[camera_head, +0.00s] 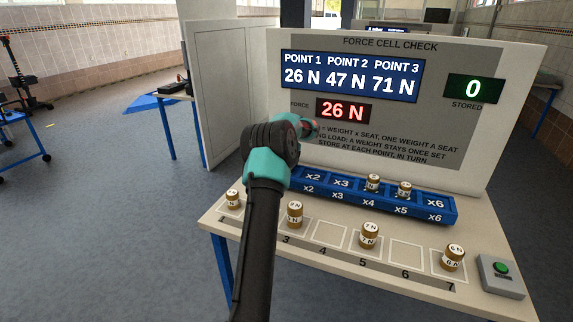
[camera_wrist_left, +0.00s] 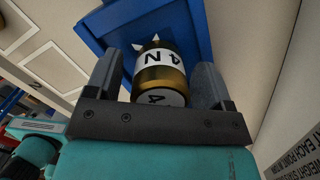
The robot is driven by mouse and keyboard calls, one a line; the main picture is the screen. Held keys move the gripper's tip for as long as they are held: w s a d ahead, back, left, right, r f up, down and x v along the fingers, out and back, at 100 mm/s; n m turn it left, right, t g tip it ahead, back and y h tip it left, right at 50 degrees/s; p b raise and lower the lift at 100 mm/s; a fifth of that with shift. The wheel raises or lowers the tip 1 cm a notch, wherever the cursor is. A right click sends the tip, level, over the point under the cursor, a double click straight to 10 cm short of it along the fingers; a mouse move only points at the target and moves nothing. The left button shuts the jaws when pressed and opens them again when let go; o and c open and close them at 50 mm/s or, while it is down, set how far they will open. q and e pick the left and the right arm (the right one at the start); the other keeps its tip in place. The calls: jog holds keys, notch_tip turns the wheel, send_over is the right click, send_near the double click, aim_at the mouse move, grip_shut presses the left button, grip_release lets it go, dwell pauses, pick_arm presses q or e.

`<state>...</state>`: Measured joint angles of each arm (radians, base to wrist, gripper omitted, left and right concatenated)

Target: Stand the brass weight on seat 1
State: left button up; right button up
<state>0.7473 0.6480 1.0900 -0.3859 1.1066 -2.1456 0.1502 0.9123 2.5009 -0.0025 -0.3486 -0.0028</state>
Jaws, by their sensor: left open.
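A brass weight (camera_wrist_left: 158,75) with a white "4 N" band lies between the fingers of my left gripper (camera_wrist_left: 158,66). The fingers are open, one on each side of it. The weight is over or on the blue seat rail (camera_wrist_left: 88,25); whether it rests on it I cannot tell. In the head view, my left wrist hides the gripper, this weight and the left end of the blue rail (camera_head: 335,198), where seat 1 would be. The x2 and x3 seats look empty. Brass weights stand on x4 (camera_head: 373,183) and x5 (camera_head: 404,189). My right gripper is not in view.
More brass weights stand on the table at squares 1 (camera_head: 232,199), 3 (camera_head: 295,213), 5 (camera_head: 369,236) and 7 (camera_head: 453,257). A green button box (camera_head: 502,274) is at the right. The upright panel (camera_head: 350,100) behind the rail shows FORCE 26 N and STORED 0.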

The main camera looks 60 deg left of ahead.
pick_arm(q)
jog(key=r, duration=0.4)
jog(key=d+r, duration=0.1)
jog(key=r, duration=0.7)
jog(key=shift+d+r, duration=0.1)
jog(key=shift+d, duration=0.1)
dwell(1.9)
